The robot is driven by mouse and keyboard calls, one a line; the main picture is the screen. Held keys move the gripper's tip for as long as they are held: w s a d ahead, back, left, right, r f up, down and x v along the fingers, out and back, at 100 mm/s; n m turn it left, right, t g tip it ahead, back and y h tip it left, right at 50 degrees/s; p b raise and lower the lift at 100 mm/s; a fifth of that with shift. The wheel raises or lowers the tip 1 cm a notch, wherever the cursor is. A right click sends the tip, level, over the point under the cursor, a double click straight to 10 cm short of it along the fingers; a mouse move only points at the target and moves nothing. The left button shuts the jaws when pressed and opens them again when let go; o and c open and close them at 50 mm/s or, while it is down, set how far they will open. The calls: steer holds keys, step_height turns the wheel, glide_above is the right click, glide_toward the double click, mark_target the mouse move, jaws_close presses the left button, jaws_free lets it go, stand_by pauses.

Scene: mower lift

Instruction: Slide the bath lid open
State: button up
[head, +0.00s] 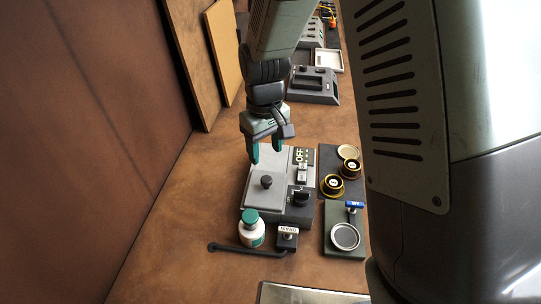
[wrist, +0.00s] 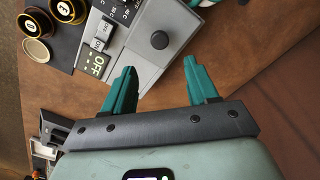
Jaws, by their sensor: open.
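The bath is a grey box (head: 245,205) on the brown bench in the head view. Its flat grey lid (head: 262,198) carries a round black knob (head: 266,181). In the wrist view the lid (wrist: 140,62) and knob (wrist: 159,40) show beyond the fingertips. My gripper (head: 266,150), with green fingers, is above the far end of the bath in the head view. In the wrist view my gripper (wrist: 158,68) is open, its fingers apart with nothing between them. The lid appears to cover the bath; its inside is hidden.
A white bottle with green cap (head: 251,230) stands at the bath's near end. A dark dial (head: 301,197) and OFF display (head: 299,155) sit on its right. Gold-rimmed jars (head: 332,185) and a drain lever (head: 287,236) are nearby. Bench left of the bath is clear.

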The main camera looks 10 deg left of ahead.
mark_target(267, 179)
step_height(267, 179, down, 10)
steer(key=shift+f, duration=0.1)
steer(key=shift+c, duration=0.4)
jaws_close()
